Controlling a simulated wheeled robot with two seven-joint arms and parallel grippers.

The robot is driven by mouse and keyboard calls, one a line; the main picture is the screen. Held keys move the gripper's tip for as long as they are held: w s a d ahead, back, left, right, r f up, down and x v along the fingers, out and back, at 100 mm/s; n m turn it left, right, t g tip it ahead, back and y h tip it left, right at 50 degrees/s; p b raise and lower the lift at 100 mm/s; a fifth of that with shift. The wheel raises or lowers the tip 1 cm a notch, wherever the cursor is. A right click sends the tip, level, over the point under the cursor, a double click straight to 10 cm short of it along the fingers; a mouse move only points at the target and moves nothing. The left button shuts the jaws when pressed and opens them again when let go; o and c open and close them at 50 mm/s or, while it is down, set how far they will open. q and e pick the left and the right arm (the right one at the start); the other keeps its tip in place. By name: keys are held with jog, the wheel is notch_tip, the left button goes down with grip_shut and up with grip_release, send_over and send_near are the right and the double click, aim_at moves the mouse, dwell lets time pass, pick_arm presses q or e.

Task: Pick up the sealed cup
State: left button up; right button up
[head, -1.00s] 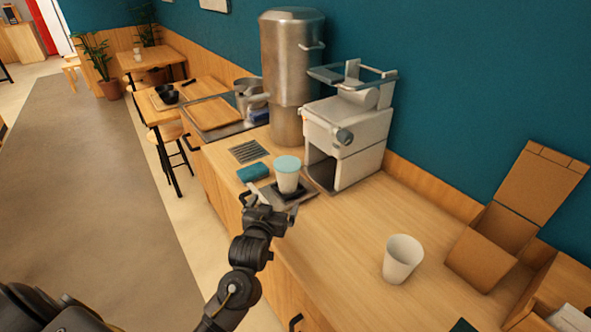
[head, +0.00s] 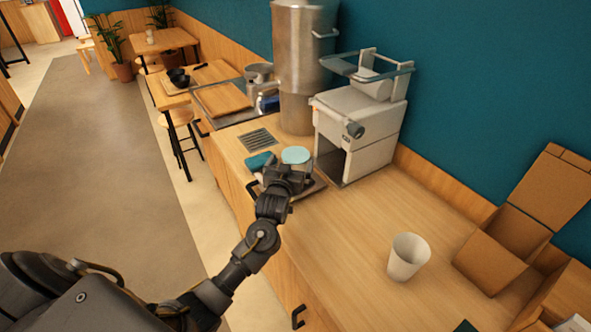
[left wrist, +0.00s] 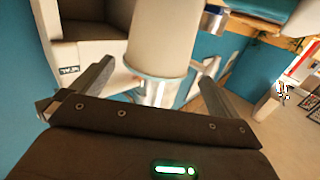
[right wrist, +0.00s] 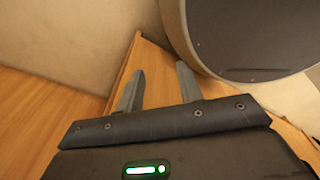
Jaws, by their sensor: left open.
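The sealed cup is white with a pale blue-green lid (head: 296,155). It stands on a dark tray (head: 319,184) in front of the white machine, its body mostly hidden by my left gripper (head: 284,176) in the head view. In the left wrist view the pale cup body (left wrist: 160,38) shows between and beyond the two parted fingers of my left gripper (left wrist: 157,68). That gripper is open; whether a finger touches the cup is unclear. My right gripper (right wrist: 158,68) shows only in its wrist view, with its fingers apart and nothing between them.
The white machine (head: 362,128) stands close behind the sealed cup, beside a tall steel dispenser (head: 300,65). A blue cloth-like item (head: 259,161) lies left of the cup. An open white cup (head: 408,257) and cardboard boxes (head: 510,240) are to the right.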

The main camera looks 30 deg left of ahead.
aim_at(299, 148)
pick_arm(q)
jog(key=x, duration=0.2)
jog(key=p+x, duration=0.1)
jog(key=shift+w+d, duration=0.2)
jog(key=shift+w, duration=0.2)
jog(key=shift+w+a+f, duration=0.15)
jog(key=shift+w+f, duration=0.05)
jog(key=shift+w, duration=0.35)
pick_arm(e)
jog(key=shift+s+a+r, duration=0.1)
jog(key=shift+s+r, duration=0.55)
jog(key=shift+r, duration=0.15)
pick_arm(q)
jog(key=c, duration=1.8)
pick_arm(e)
jog(key=shift+w, duration=0.1)
pick_arm(q)
jog(key=shift+r, duration=0.15)
